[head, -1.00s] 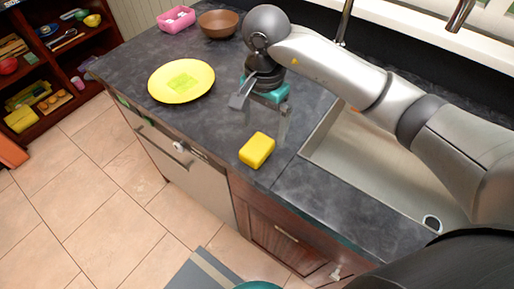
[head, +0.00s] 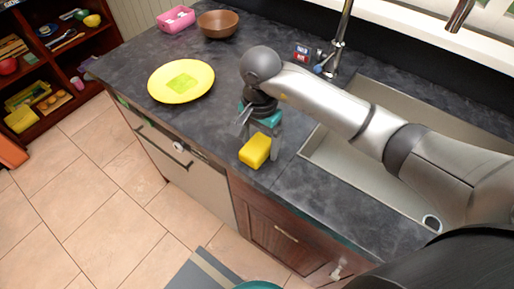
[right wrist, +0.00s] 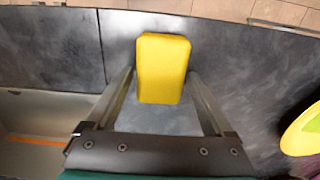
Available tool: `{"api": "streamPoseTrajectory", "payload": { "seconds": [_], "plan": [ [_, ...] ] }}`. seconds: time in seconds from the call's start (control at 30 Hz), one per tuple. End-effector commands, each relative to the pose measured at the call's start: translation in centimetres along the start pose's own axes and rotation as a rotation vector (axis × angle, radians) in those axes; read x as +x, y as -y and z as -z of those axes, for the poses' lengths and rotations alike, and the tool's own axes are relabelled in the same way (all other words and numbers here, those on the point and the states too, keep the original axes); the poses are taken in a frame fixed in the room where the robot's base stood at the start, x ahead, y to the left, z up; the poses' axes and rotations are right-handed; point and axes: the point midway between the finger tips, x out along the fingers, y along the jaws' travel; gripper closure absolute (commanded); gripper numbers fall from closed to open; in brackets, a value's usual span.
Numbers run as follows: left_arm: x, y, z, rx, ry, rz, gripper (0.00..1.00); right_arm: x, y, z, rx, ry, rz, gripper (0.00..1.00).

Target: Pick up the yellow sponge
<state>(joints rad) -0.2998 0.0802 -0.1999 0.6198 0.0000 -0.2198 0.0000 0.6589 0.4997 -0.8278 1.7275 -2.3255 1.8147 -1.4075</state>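The yellow sponge (head: 254,152) lies on the dark countertop near its front edge, left of the sink. In the right wrist view the sponge (right wrist: 163,66) sits between and partly beyond the two finger tips, with gaps at its sides. My right gripper (head: 260,136) is at the sponge's far side, pointing down. Its fingers (right wrist: 160,82) are spread open, one on each side of the sponge's near end, and hold nothing. My left gripper does not show in either view.
A yellow plate (head: 207,78) with a green patch, a brown bowl (head: 218,24) and a pink container (head: 176,18) stand further back on the counter. The sink (head: 345,160) and faucet (head: 338,45) are to the right. The counter around the sponge is clear.

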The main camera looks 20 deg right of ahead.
Motion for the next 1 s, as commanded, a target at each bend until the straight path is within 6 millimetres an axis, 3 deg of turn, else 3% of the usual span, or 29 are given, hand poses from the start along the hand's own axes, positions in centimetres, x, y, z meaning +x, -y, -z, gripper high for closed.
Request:
{"api": "streamPoseTrajectory", "payload": {
  "seconds": [0.07,0.6,1.0],
  "plan": [
    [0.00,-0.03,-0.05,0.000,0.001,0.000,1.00,-0.02,0.00,0.00,0.000,0.000,0.000,0.24],
    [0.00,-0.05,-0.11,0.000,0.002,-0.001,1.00,-0.03,-0.01,0.01,0.000,0.000,0.000,0.84],
    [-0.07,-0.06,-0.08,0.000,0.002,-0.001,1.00,-0.83,0.03,0.04,-0.001,0.000,0.001,0.85]
  ]
}}
